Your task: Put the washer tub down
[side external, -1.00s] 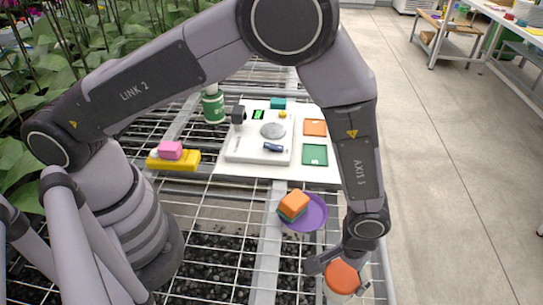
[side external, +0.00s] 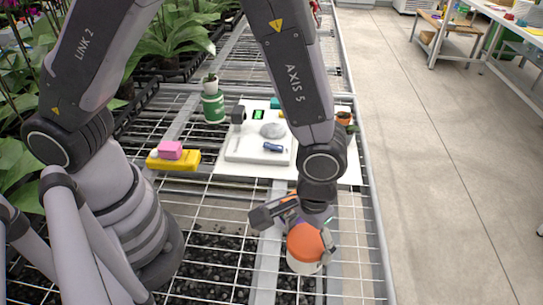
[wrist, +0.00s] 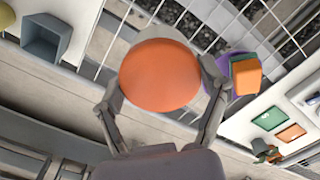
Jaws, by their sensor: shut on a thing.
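The washer tub (side external: 304,262) is a pale round tub with an orange lid. My gripper (side external: 301,228) is shut on it, low over the wire bench at the front. In the wrist view the orange lid (wrist: 158,76) sits between my two fingers, one on each side. The lid hides much of the tub wall there. I cannot tell whether the tub's base touches the wire mesh.
A purple plate (wrist: 221,66) bearing orange and green blocks (wrist: 246,76) is close beside the tub; my arm mostly hides it in the side view. A white board (side external: 232,172) with a scale (side external: 243,151) lies behind. A yellow block (side external: 180,163) with a pink one is left.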

